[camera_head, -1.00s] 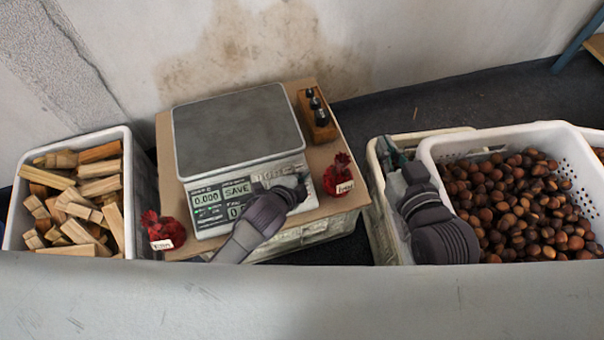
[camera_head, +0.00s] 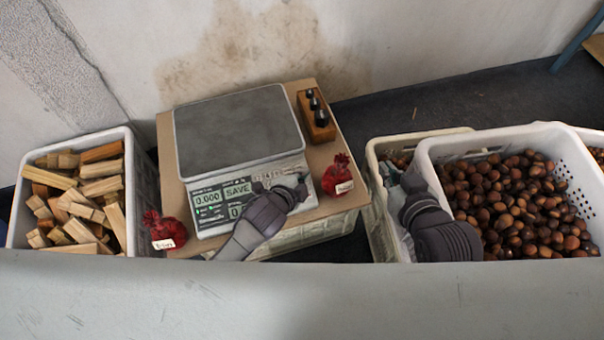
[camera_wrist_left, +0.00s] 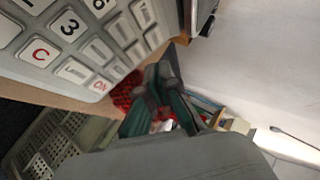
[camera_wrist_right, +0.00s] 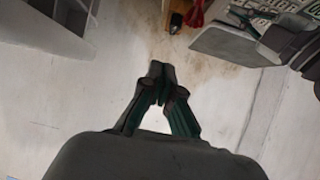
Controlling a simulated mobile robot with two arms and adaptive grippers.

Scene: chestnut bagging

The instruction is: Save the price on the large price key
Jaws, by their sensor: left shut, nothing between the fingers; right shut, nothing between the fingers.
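The scale (camera_head: 240,130) has a grey weighing plate. Its display (camera_head: 222,196) reads 0.000 and SAVE, with a 0 below. My left gripper (camera_head: 300,186) is shut and empty over the right part of the scale's front keypad and hides keys there. In the left wrist view, the keypad (camera_wrist_left: 75,45) shows large keys such as 3 and C beside the closed left fingers (camera_wrist_left: 160,88); I cannot tell whether they touch a key. My right gripper (camera_wrist_right: 160,85) is shut and empty; in the head view its arm stands at the chestnut crate's left edge.
Red net bags with labels lie left (camera_head: 165,231) and right (camera_head: 338,176) of the scale. A wooden weight block (camera_head: 318,116) stands behind right. A wood-filled crate (camera_head: 135,180) is at left, a chestnut-filled crate (camera_head: 560,140) at right.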

